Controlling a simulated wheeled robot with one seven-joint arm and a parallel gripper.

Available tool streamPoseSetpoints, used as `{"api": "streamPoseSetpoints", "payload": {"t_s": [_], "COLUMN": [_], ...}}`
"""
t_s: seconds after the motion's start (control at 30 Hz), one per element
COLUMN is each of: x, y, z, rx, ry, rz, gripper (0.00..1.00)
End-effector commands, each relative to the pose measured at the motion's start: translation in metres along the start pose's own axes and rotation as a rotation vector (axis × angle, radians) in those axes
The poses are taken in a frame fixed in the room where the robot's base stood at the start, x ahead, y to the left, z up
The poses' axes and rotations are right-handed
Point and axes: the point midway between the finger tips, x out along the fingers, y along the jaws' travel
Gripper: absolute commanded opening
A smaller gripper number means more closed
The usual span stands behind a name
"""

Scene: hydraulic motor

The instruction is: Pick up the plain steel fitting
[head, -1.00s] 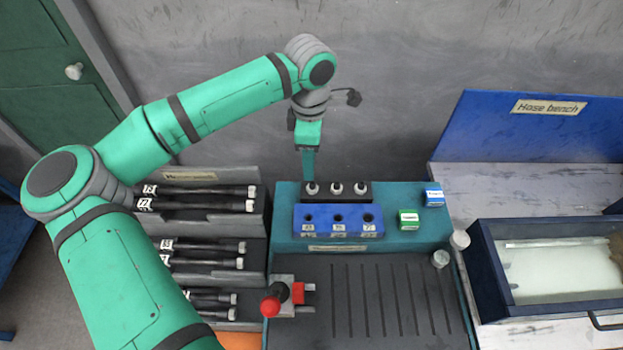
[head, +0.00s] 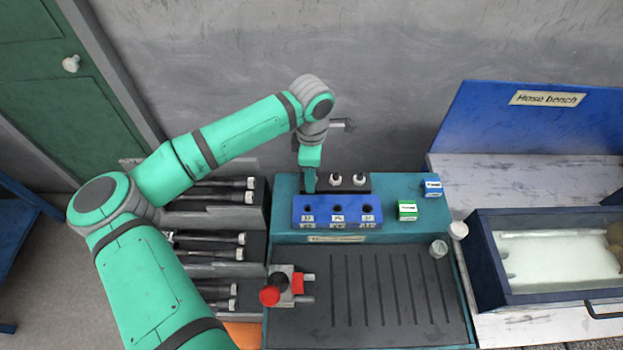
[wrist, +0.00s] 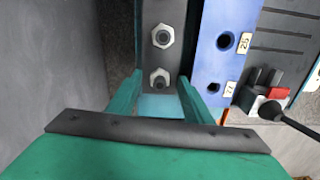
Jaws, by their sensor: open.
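Hex-nut fittings stand upright in a row on a black rack. The middle fitting (head: 335,179) and the right fitting (head: 359,179) show in the head view; my gripper hides the left one there. The wrist view shows two fittings, a nearer one (wrist: 160,78) and a farther one (wrist: 162,37). All look like bare metal, and I cannot tell which is the plain steel one. My gripper (head: 309,187) points down at the left end of the rack. In the wrist view my gripper (wrist: 158,98) is open, its fingers on either side of the nearer fitting's line, with nothing held.
A blue block (head: 338,212) with three numbered holes stands in front of the rack. Green (head: 407,210) and blue (head: 432,187) boxes sit to the right. A red-knobbed valve (head: 278,288) is in front. Hose racks (head: 215,240) stand left, a blue-walled tray (head: 490,270) right.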

Motion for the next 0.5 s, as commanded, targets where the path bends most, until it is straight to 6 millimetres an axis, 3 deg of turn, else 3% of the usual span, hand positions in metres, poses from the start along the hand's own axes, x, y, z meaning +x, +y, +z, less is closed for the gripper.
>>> {"api": "streamPoseSetpoints", "payload": {"t_s": [0.13,0.3,0.33,0.5], "x": [-0.0003,-0.0004,-0.0004,-0.0007], "y": [0.0001,0.0002,0.0002,0.0004], "z": [-0.0001,0.0003,0.0006,-0.0004], "rx": [0.000,0.000,0.001,-0.001], "ry": [0.000,0.000,0.000,0.000], "rz": [0.000,0.000,0.000,0.001], "gripper": [0.46,0.05,0.01,0.00]}}
